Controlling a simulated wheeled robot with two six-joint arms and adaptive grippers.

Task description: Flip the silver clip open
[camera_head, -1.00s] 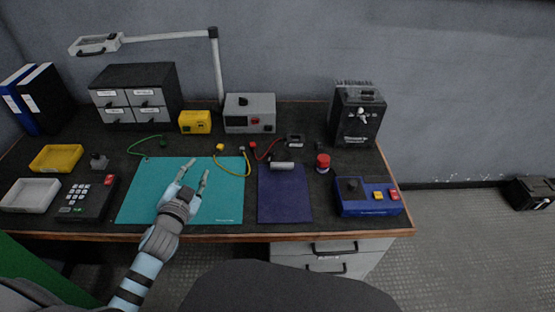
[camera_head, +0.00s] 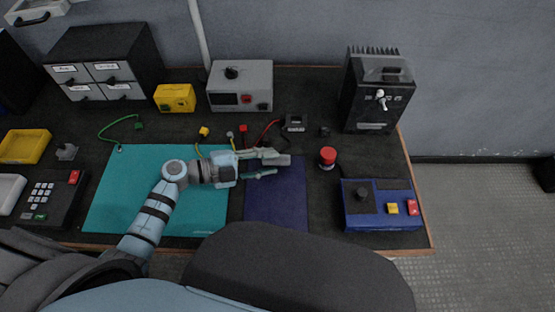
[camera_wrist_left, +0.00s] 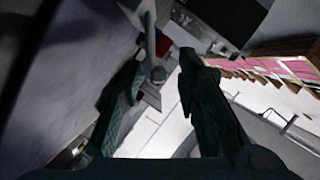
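My left gripper (camera_head: 274,163) reaches right across the teal mat to the top of the navy mat (camera_head: 275,205). Its fingers are spread apart. A small silver-grey piece (camera_head: 282,160) shows at the fingertips, partly covered by them; I cannot tell whether they touch it. A small grey clip-like end (camera_head: 229,134) lies behind the gripper. I cannot tell which of these is the silver clip. In the left wrist view the left gripper (camera_wrist_left: 162,70) also has a gap between its dark fingers, with a grey rounded piece (camera_wrist_left: 158,75) beyond. My right gripper is not in view.
Red (camera_head: 243,129), yellow (camera_head: 204,132) and green (camera_head: 139,126) ends lie behind the mats. A red-topped part (camera_head: 328,157) and a blue control box (camera_head: 380,212) stand to the right. A black finned box (camera_head: 378,92) and a grey meter (camera_head: 240,87) stand at the back. The navy mat's front is clear.

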